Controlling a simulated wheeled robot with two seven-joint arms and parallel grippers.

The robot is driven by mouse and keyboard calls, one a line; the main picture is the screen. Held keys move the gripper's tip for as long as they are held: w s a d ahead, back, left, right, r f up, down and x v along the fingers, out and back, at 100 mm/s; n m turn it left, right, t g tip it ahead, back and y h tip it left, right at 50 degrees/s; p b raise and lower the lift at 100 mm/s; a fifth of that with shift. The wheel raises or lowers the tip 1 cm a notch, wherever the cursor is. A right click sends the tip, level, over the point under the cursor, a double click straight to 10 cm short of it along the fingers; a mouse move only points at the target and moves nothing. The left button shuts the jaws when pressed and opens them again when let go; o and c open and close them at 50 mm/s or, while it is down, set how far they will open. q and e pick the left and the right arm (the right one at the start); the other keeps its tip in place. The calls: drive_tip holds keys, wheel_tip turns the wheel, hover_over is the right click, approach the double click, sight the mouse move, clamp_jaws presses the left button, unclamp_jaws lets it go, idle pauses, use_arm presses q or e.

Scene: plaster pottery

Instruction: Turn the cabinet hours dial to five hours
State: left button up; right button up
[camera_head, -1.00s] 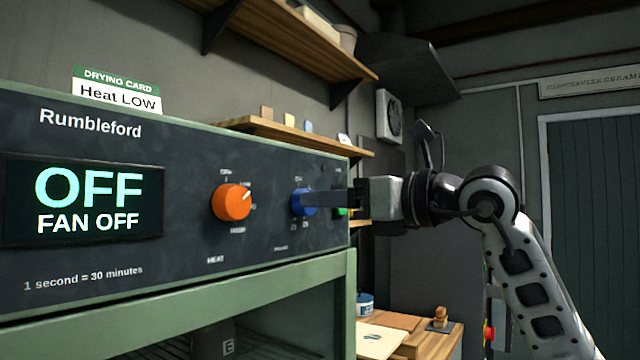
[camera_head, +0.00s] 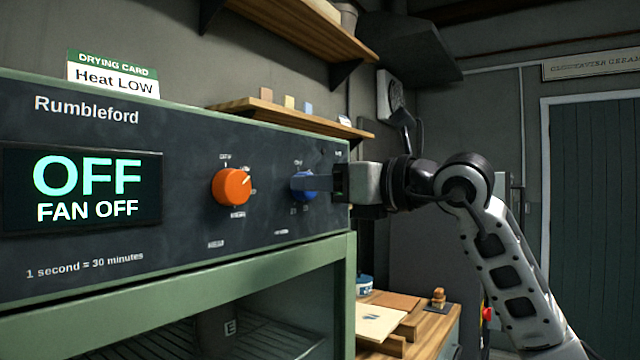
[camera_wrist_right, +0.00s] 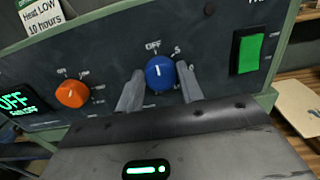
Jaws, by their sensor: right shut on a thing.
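The blue dial (camera_head: 301,186) is on the dark front panel of the cabinet (camera_head: 190,262), right of the orange heat knob (camera_head: 232,187). In the right wrist view the blue dial (camera_wrist_right: 160,73) has its white mark pointing up, close to the OFF label. My right gripper (camera_head: 319,184) is shut on the blue dial, with one finger on each side of it in the wrist view. The display (camera_head: 86,190) reads OFF and FAN OFF. My left gripper is not in view.
A green rocker switch (camera_wrist_right: 249,53) sits right of the dial. A drying card (camera_head: 113,75) stands on the cabinet and reads Heat LOW; the wrist view adds 10 hours. A wooden shelf (camera_head: 290,118) is behind, and a workbench (camera_head: 432,322) is at lower right.

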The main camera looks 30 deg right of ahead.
drive_tip(key=shift+d+m+b, duration=0.15)
drive_tip(key=shift+m+b, duration=0.3)
drive_tip(key=shift+m, duration=4.65)
drive_tip(key=o, duration=0.8)
drive_tip(key=shift+o, duration=0.9)
